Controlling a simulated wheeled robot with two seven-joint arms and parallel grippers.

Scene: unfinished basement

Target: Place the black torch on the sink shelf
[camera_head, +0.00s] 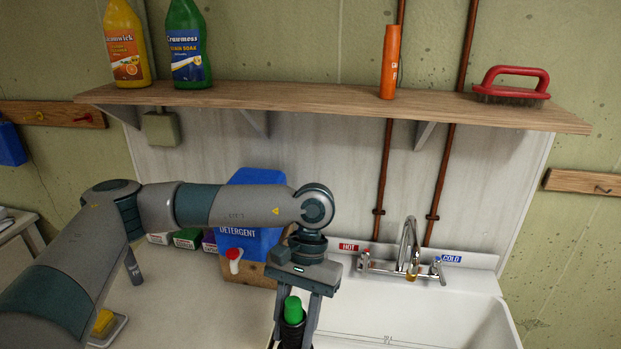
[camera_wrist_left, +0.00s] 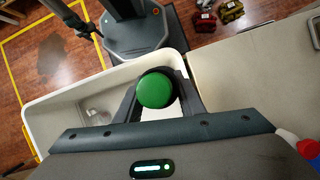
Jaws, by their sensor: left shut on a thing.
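The black torch (camera_head: 292,334) appears to be the dark cylinder with a green top, upright in my left gripper (camera_head: 293,336). My left gripper is shut on it, over the counter near the sink's left edge. In the left wrist view the round green top (camera_wrist_left: 154,91) sits between the fingers (camera_wrist_left: 155,92). The torch's lower end is cut off in the head view. The wooden sink shelf (camera_head: 320,101) runs across the wall above and behind the gripper.
On the shelf stand a yellow bottle (camera_head: 127,45), a green bottle (camera_head: 188,45), an orange cylinder (camera_head: 390,62) and a red-handled brush (camera_head: 513,85). Shelf room is clear between the green bottle and orange cylinder. A blue detergent container (camera_head: 250,240) and faucet (camera_head: 408,250) stand below.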

